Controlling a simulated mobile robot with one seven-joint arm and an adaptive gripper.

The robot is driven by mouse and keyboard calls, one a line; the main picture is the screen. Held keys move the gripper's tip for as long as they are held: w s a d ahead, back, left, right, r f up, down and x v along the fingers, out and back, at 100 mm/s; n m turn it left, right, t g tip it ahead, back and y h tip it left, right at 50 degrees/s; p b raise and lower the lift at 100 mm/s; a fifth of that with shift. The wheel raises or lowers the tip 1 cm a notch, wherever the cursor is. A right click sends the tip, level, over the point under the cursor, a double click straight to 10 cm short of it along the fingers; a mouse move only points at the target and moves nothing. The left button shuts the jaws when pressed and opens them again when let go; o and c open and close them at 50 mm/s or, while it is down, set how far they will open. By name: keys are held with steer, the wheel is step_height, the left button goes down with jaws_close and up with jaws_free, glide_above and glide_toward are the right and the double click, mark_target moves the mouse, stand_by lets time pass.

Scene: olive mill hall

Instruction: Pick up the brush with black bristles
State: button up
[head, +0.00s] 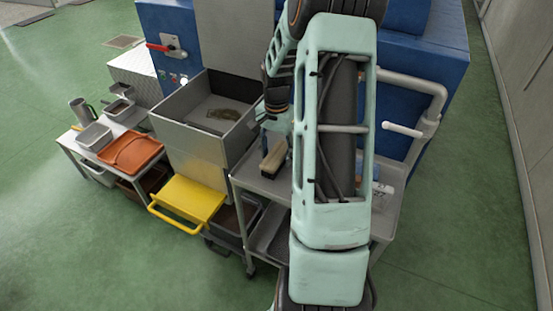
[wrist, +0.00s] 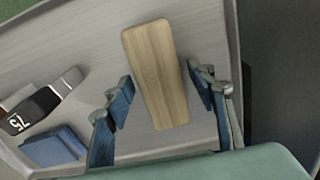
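A long wooden block (wrist: 160,85), which looks like the back of a brush, lies on a grey metal surface in the wrist view. My gripper (wrist: 160,80) is open around it, with one blue-padded finger on each side and a gap to both. In the head view the brush (head: 274,157) lies near the left edge of the grey cart top, with a light wooden top and a dark side below. My arm hides much of the cart. The wrist view shows no bristles, so their colour is unclear there.
A blue block (wrist: 55,147) and a black object marked 75 (wrist: 40,105) lie left of the brush in the wrist view. A steel bin (head: 165,128) stands left of the cart. A yellow step (head: 190,198) and an orange tray (head: 130,152) are farther left.

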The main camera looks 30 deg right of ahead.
mark_target(276, 153)
steer(key=c, duration=1.1)
steer(key=shift+o, duration=0.2)
steer(key=shift+r, duration=0.15)
steer(key=shift+r, duration=0.3)
step_height(276, 153, up, 2)
steer(key=shift+w+r, duration=0.1)
steer(key=s+d+r, duration=0.1)
steer(key=s+r, duration=0.2)
steer(key=s, duration=0.1)
steer(key=s+d+r, duration=0.1)
steer(key=s+r, duration=0.2)
steer(key=s, duration=0.2)
steer(key=s+d+r, duration=0.1)
steer(key=s+r, duration=0.3)
steer(key=shift+s+d, duration=0.35)
